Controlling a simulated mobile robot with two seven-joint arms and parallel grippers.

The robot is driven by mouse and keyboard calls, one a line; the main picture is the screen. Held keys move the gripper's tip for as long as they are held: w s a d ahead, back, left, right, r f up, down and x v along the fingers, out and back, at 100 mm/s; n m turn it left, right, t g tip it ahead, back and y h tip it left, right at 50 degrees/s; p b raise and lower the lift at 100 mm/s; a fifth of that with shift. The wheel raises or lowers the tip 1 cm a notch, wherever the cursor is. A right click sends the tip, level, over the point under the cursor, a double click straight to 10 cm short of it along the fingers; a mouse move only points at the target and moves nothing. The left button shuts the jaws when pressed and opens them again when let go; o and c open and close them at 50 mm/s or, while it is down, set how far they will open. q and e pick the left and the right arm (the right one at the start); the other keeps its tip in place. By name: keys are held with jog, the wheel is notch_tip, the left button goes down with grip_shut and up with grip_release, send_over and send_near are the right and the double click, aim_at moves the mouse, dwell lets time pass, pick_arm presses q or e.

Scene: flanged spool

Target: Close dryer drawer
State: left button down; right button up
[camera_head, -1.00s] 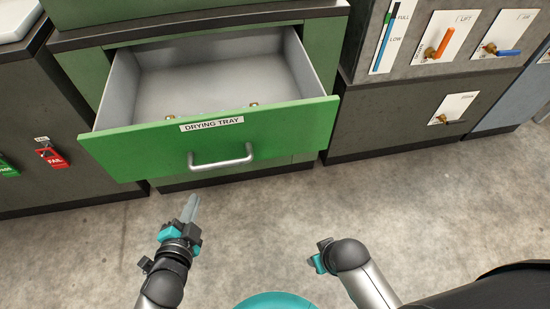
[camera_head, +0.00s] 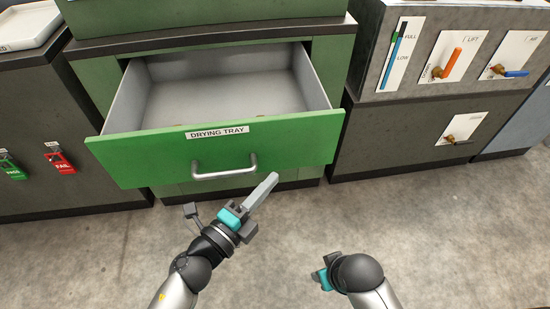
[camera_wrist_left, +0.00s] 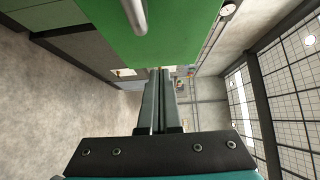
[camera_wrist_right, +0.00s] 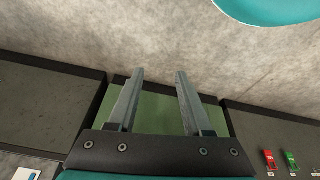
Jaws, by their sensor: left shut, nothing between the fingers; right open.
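The green dryer drawer (camera_head: 290,142), labelled "DRYING TRAY", is pulled out of its green cabinet. A silver bar handle (camera_head: 224,170) is on its front, below the label. My left gripper (camera_head: 268,184) is shut and empty, in front of the drawer and just below and right of the handle. In the left wrist view, its fingers (camera_wrist_left: 160,80) lie together; the drawer front (camera_wrist_left: 185,25) and handle (camera_wrist_left: 133,14) show above them. My right gripper (camera_wrist_right: 155,75) is open and empty. It is low over the floor, right of the left gripper; in the head view its fingers are mostly hidden.
A grey cabinet with orange (camera_head: 453,62) and blue (camera_head: 513,72) levers stands at the right. The concrete floor (camera_head: 110,250) before the drawer is clear.

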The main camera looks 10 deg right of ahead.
pick_arm(q)
jog(key=shift+w+d+b, duration=0.2)
jog(key=shift+w+d, duration=0.25)
jog(key=shift+w, duration=0.65)
jog(key=shift+w+d+b, duration=0.2)
jog(key=shift+w+d, duration=0.2)
jog(key=shift+w, duration=0.65)
jog(key=shift+w+d+b, duration=0.2)
jog(key=shift+w+d, duration=0.25)
jog(key=shift+w, duration=0.65)
pick_arm(e)
jog(key=shift+w+r, duration=0.15)
jog(key=shift+r, duration=0.6)
jog(key=shift+w+r, duration=0.15)
jog(key=shift+r, duration=0.55)
